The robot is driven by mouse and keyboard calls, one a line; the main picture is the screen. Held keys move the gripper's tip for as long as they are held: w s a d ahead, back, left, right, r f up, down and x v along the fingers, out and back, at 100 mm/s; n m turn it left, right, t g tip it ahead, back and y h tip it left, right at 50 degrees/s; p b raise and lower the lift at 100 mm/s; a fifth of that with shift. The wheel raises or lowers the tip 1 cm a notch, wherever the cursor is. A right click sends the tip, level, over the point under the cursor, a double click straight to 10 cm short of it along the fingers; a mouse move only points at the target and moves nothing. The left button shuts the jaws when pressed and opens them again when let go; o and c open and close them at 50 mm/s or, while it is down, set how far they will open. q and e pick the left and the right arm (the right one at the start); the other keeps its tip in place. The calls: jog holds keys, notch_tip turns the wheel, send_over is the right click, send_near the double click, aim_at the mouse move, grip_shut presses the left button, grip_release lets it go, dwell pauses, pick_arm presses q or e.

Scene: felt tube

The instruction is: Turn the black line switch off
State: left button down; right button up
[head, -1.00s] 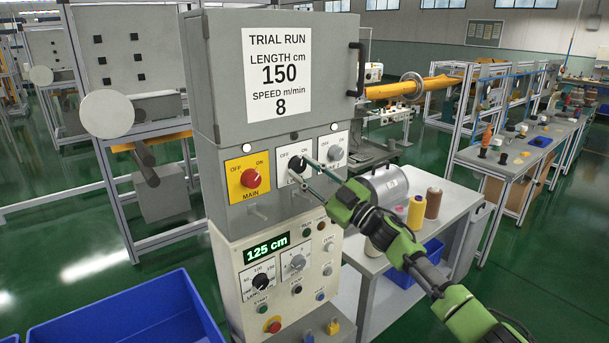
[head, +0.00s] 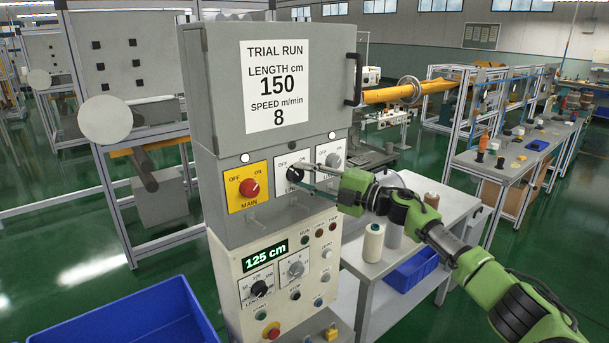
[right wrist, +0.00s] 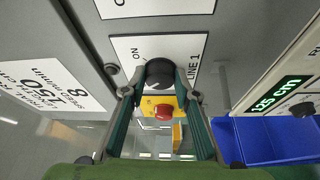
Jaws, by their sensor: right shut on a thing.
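The black line switch (head: 294,174) is a round knob on a white plate, in the middle of the row of three switches on the grey cabinet. In the right wrist view the black knob (right wrist: 160,72) sits between my fingertips, with "ON" and "LINE 1" printed on its plate. My right gripper (head: 303,174) reaches in from the right and is shut on this knob; it also shows in the right wrist view (right wrist: 159,88). The fingers partly cover the plate, and I cannot tell which way the knob points. My left gripper is not in view.
The red main switch (head: 250,187) on a yellow plate is just left of the black one, and a grey switch (head: 333,160) just right. Below is a control panel with a "125 cm" display (head: 265,254). A table with thread spools (head: 373,243) stands at the right.

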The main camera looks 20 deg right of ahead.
jog(key=shift+n, duration=0.6)
jog(key=shift+n+g, duration=0.3)
jog(key=o, duration=1.1)
jog(key=shift+s+d, duration=0.1)
jog(key=shift+d, duration=0.05)
jog(key=v, duration=1.1)
jog(key=shift+s+d+r, duration=0.1)
jog(key=shift+s+d, duration=0.05)
jog(key=shift+s, duration=0.2)
